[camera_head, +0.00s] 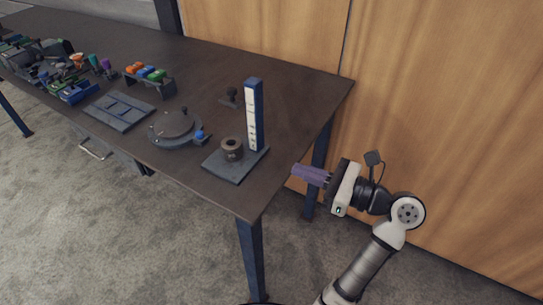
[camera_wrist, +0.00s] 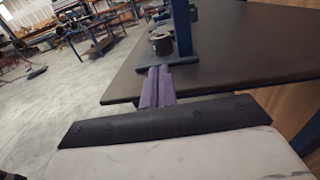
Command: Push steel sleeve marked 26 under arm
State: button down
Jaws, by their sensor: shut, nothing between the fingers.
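A short grey-brown steel sleeve (camera_head: 231,149) stands upright on a dark base plate (camera_head: 226,169) near the table's right end. Any number on it is too small to read. A blue post with a white marked scale (camera_head: 254,115) rises from the same plate, right of the sleeve. A dark arm (camera_head: 231,97) shows behind the sleeve, near the post; how it joins the post is unclear. My gripper (camera_head: 297,170), with purple fingers, is shut and empty, beyond the table's right edge and apart from the sleeve. In the wrist view the sleeve (camera_wrist: 161,43) stands ahead of the fingers (camera_wrist: 158,75).
The dark table (camera_head: 300,88) has bare room behind the post. Left of the plate are a round grey fixture with a blue knob (camera_head: 175,127), a flat grey tray (camera_head: 119,110) and a rack of coloured blocks (camera_head: 149,76). A wooden wall (camera_head: 450,100) stands behind my arm.

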aim_at(239, 147)
jog(key=p+x, duration=0.1)
jog(key=x, duration=1.2)
jog(key=shift+a, duration=0.1)
jog(key=shift+r, duration=0.15)
jog(key=shift+w+a+r+p, duration=0.25)
jog(key=shift+a+p, duration=0.15)
jog(key=shift+p, duration=0.55)
jog(key=shift+w+a+p, duration=0.15)
jog(key=shift+a+p, duration=0.15)
jog(key=shift+p, duration=0.2)
jog(key=shift+w+a+f, duration=0.15)
jog(key=shift+a+f, duration=0.05)
jog(key=shift+f, duration=0.1)
